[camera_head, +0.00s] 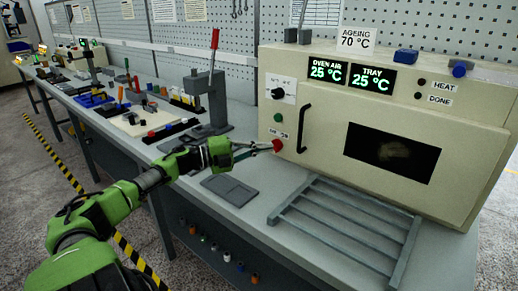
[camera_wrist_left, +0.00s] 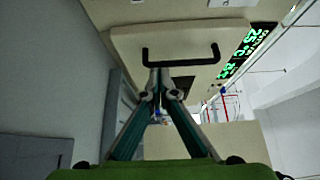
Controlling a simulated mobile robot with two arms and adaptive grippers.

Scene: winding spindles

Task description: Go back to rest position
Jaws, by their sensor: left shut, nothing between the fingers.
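My left arm comes in from the lower left in the head view. My left gripper (camera_head: 272,146) is shut and empty, with its fingertips by the red button on the oven's front. The left wrist view also shows my left gripper (camera_wrist_left: 159,72), its two fingers meeting at the tips, just below the black door handle (camera_wrist_left: 181,54). Whether the fingertips touch the oven (camera_head: 300,90) cannot be told. The oven door is closed, and its displays read 25 °C. My right gripper is not in view.
A grey slatted rack (camera_head: 350,234) lies on the bench in front of the oven. A flat grey plate (camera_head: 229,189) lies beside it. A lever press (camera_head: 207,100) and several small parts stand farther left. Yellow-black tape (camera_head: 52,150) marks the floor.

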